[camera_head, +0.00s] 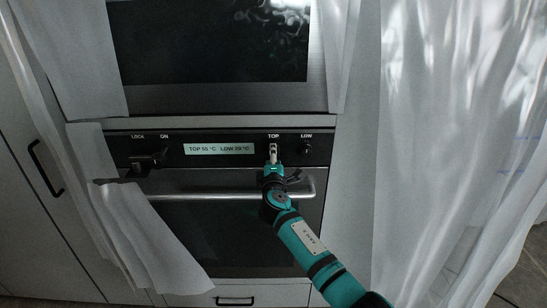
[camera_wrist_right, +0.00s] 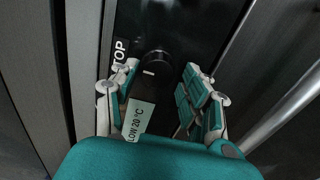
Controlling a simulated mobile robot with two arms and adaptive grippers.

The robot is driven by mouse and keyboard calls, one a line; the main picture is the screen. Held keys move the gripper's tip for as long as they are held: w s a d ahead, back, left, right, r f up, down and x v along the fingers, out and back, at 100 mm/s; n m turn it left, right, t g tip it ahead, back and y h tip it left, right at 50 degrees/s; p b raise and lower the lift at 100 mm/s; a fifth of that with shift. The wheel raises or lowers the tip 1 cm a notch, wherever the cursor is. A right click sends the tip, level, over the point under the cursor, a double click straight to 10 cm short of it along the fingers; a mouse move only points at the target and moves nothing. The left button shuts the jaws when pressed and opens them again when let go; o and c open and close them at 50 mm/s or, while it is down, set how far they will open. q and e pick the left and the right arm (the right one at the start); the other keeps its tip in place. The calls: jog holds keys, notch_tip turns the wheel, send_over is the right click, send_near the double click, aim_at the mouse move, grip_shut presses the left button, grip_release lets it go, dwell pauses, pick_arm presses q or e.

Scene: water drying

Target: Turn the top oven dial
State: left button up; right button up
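The oven's black control panel (camera_head: 230,137) has a dial labelled TOP, and my right gripper (camera_head: 273,151) covers it in the head view. In the right wrist view the black TOP dial (camera_wrist_right: 155,62) shows a pale mark on its face. The fingers of my right gripper (camera_wrist_right: 158,82) are spread to either side of the dial, with gaps between them and it. A lit display (camera_head: 219,149) reads a TOP and a LOW temperature; the LOW reading looks like 20 °C. My left gripper is not in view.
The LOW dial (camera_head: 307,147) sits right of the TOP dial. A metal handle bar (camera_head: 220,195) runs below the panel, close under my right gripper. White sheets (camera_head: 150,225) hang at the left, and a larger one (camera_head: 440,130) hangs at the right.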

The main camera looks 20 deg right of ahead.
jog(key=shift+o, duration=0.8)
jog(key=shift+r, duration=0.1)
jog(key=v, duration=1.2)
